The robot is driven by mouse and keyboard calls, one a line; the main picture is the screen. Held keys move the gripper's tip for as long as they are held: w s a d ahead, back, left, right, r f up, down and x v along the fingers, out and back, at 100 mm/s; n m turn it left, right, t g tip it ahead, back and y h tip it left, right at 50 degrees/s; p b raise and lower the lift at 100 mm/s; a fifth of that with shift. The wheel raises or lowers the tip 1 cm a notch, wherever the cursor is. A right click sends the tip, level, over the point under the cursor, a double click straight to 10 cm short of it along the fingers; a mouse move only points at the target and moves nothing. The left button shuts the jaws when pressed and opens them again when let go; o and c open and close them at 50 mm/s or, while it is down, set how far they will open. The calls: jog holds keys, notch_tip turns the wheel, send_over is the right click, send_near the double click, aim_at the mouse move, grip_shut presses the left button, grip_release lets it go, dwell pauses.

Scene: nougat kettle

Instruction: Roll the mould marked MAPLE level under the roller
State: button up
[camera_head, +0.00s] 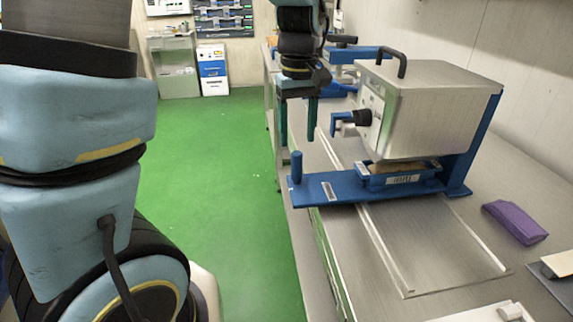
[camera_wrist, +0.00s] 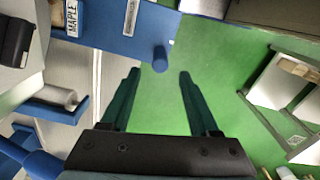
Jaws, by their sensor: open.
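The blue mould (camera_head: 403,180) sits on a blue base plate (camera_head: 345,189), under the front edge of a steel housing (camera_head: 440,105). Brown stuff shows in the mould. The wrist view shows the label MAPLE on the mould (camera_wrist: 70,18) at the upper left. An upright blue peg (camera_head: 296,168) stands at the plate's left end; it also shows in the wrist view (camera_wrist: 160,60). My gripper (camera_head: 298,130) is open and empty, pointing down above and behind the peg. In the wrist view the peg appears beyond the gap between my fingertips (camera_wrist: 160,75). I cannot make out the roller under the housing.
The housing has a black knob (camera_head: 362,117) on its side and a black handle (camera_head: 392,62) on top. Another blue fixture (camera_head: 360,53) stands farther back. Green floor lies open on the left.

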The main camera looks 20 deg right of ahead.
aim_at(297, 169)
notch_tip(297, 169, down, 10)
jog(key=shift+r+p, duration=0.15)
jog(key=shift+p, duration=0.5)
grip_shut()
dwell(1.1)
